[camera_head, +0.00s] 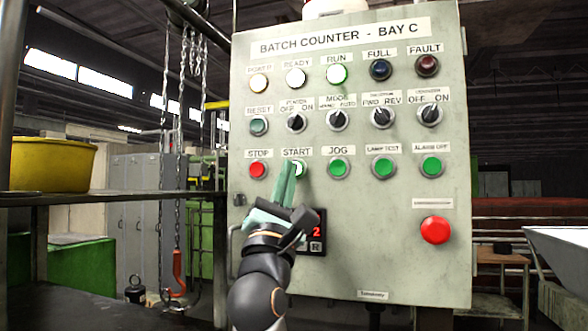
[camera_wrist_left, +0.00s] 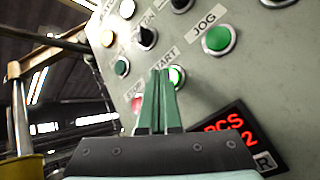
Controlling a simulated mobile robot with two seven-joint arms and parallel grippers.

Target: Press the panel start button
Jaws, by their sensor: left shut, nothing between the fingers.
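The START button (camera_head: 300,168) is a round, brightly lit green-white button in the third row of the grey panel (camera_head: 345,270), between the red STOP button (camera_head: 258,169) and the green JOG button (camera_head: 339,167). My left gripper (camera_head: 288,166) is shut and empty, its green fingers pointing up at the panel. The fingertips overlap the left part of the START button in the head view. In the left wrist view the fingertips (camera_wrist_left: 161,73) are just left of the START button (camera_wrist_left: 178,76), partly covering it. I cannot tell if they touch it. My right gripper is not in view.
The POWER, READY and RUN (camera_head: 337,74) lamps glow. Selector knobs (camera_head: 382,117) sit above the buttons. A large red button (camera_head: 435,230) is at the panel's lower right. A red digital display (camera_wrist_left: 228,135) is below START. A yellow tub (camera_head: 45,165) stands on a shelf at left.

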